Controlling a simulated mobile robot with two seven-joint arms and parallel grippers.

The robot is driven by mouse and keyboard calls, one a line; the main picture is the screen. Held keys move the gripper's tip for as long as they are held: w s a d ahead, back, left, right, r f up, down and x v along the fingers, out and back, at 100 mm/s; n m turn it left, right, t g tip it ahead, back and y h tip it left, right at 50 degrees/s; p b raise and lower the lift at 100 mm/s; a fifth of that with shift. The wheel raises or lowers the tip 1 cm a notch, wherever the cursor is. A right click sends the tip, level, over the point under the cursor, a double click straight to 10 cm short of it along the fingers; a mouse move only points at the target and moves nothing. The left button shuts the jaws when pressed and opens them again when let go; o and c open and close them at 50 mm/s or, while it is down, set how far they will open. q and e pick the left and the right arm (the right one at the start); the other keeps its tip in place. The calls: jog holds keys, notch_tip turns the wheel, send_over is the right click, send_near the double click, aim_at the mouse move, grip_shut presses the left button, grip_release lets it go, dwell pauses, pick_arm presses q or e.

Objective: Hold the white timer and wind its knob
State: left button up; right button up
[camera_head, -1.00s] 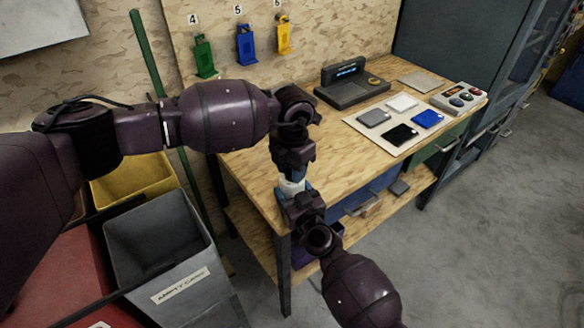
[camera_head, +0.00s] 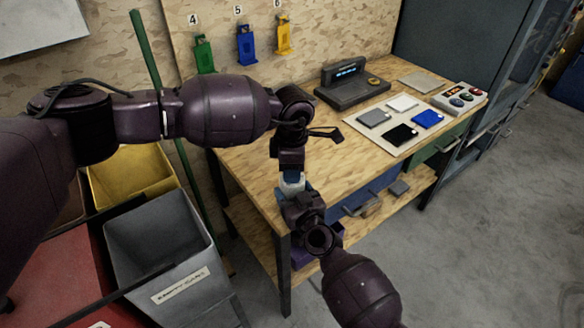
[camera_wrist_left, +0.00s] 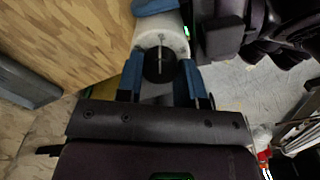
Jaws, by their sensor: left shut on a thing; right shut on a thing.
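The white timer (camera_head: 292,187) is held between my two grippers above the near left corner of the workbench. Only a small part of it shows in the head view. In the left wrist view its white round body (camera_wrist_left: 174,36) and dark knob (camera_wrist_left: 159,66) show. My left gripper (camera_wrist_left: 160,84) comes from above, its blue-padded fingers shut on either side of the knob. In the head view the left gripper (camera_head: 291,174) hides the knob. My right gripper (camera_head: 297,196) comes from below, shut on the timer body, with a blue pad against it.
The workbench (camera_head: 245,165) carries a display device (camera_head: 350,85), a board with several coloured squares (camera_head: 383,142) and a button box (camera_head: 459,97). Grey (camera_head: 160,235) and yellow (camera_head: 130,172) bins stand at left. Grey floor is open at right.

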pick_arm(q)
jog(key=shift+m, duration=0.4)
jog(key=o, duration=0.9)
jog(key=shift+o, duration=0.2)
notch_tip(320, 180, up, 12)
dwell(0.4)
pick_arm(e)
jog(key=o, duration=1.1)
jog(key=shift+s, duration=0.1)
